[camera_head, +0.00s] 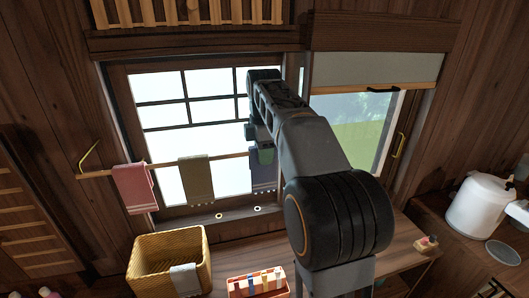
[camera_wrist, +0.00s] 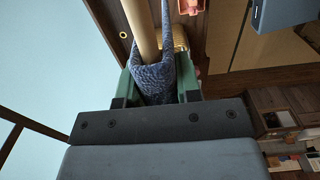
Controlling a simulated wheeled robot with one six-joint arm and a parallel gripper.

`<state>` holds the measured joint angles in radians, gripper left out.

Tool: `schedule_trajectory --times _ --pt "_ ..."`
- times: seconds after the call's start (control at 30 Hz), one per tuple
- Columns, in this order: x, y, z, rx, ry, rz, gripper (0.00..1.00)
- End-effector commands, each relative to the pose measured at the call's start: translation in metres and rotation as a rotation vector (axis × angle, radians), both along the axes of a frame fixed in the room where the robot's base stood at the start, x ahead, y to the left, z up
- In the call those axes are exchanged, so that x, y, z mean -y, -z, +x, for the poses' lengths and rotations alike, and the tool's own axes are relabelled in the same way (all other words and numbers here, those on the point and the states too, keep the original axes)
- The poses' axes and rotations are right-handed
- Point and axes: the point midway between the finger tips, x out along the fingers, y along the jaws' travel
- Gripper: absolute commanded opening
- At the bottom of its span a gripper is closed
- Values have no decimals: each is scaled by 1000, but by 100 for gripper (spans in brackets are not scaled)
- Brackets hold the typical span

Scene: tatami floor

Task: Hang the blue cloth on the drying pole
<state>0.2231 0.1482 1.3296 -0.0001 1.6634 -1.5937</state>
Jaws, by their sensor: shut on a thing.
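The blue cloth (camera_head: 264,178) hangs at the right end of the wooden drying pole (camera_head: 226,157), in front of the window, with its lower part hanging free. In the wrist view the blue cloth (camera_wrist: 153,78) wraps around the pole (camera_wrist: 139,25), with fabric on both sides of it. My gripper (camera_head: 262,154) is at the cloth's upper part beside the pole. In the wrist view its green fingers (camera_wrist: 156,88) are shut on the cloth's gathered fabric. My arm hides part of the area right of the cloth.
A pink cloth (camera_head: 134,187) and an olive-grey cloth (camera_head: 195,180) hang on the pole further left. A wicker basket (camera_head: 150,275) with a pale cloth (camera_head: 185,279) over its edge stands below. A red box (camera_head: 240,288) of small items is beside it. A white pot (camera_head: 478,207) stands right.

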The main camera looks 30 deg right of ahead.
Motion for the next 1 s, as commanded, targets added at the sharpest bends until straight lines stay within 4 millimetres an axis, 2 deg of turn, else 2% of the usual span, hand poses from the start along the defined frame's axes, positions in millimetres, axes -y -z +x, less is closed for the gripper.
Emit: schedule_trajectory --times 0.2,0.23,0.53,0.83,1.0 --pt "0 0 0 0 0 0 9" --pt "0 0 0 0 0 0 33" --pt "0 0 0 0 0 0 61" --pt "0 -4 0 0 0 0 61" --pt "0 -27 1 3 0 -1 61"
